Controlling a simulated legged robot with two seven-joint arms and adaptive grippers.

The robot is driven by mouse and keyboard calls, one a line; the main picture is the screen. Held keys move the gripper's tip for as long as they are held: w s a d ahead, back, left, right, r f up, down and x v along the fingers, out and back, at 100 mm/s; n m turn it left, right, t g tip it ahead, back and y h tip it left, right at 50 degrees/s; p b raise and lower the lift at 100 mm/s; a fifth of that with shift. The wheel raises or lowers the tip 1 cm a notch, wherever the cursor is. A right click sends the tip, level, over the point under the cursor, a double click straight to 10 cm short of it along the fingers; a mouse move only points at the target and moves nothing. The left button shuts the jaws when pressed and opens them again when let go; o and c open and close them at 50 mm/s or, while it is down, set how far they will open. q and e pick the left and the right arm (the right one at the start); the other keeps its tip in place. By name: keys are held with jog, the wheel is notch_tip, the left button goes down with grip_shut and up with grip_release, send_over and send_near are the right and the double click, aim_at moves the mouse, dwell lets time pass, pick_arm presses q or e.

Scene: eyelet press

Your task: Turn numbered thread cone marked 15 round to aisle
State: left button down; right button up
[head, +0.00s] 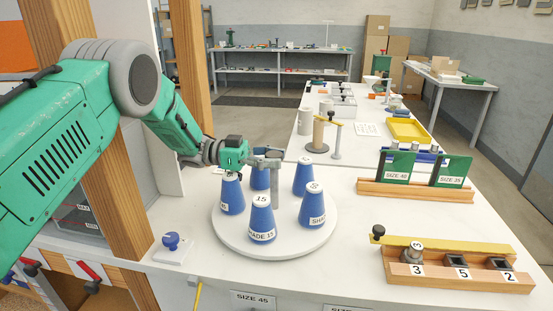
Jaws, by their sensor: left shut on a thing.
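The thread cone marked 15 (262,222) is blue with a white top and stands upright at the front of a round white turntable (292,247). Other blue cones stand left (232,195), behind (260,178), back right (303,177) and right (313,207) on the turntable. My right gripper is out of view.
A blue-knobbed stamp (171,242) stands left of the turntable. A wooden block (458,272) with numbered sockets and a yellow bar lies front right. A wooden rack with green SIZE plates (415,190) stands behind it. A wooden post (105,150) rises at left.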

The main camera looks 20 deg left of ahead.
pick_arm(q)
jog(key=shift+a, duration=0.1)
jog(key=c, duration=1.1)
grip_release()
jog(key=shift+c, duration=0.2)
jog(key=shift+o, duration=0.7)
jog(key=shift+a+f, duration=0.1)
jog(key=shift+a, duration=0.05)
notch_tip(320, 180, up, 9)
jog(key=shift+w, duration=0.1)
jog(key=shift+a+r, duration=0.1)
jog(key=shift+r, duration=0.3)
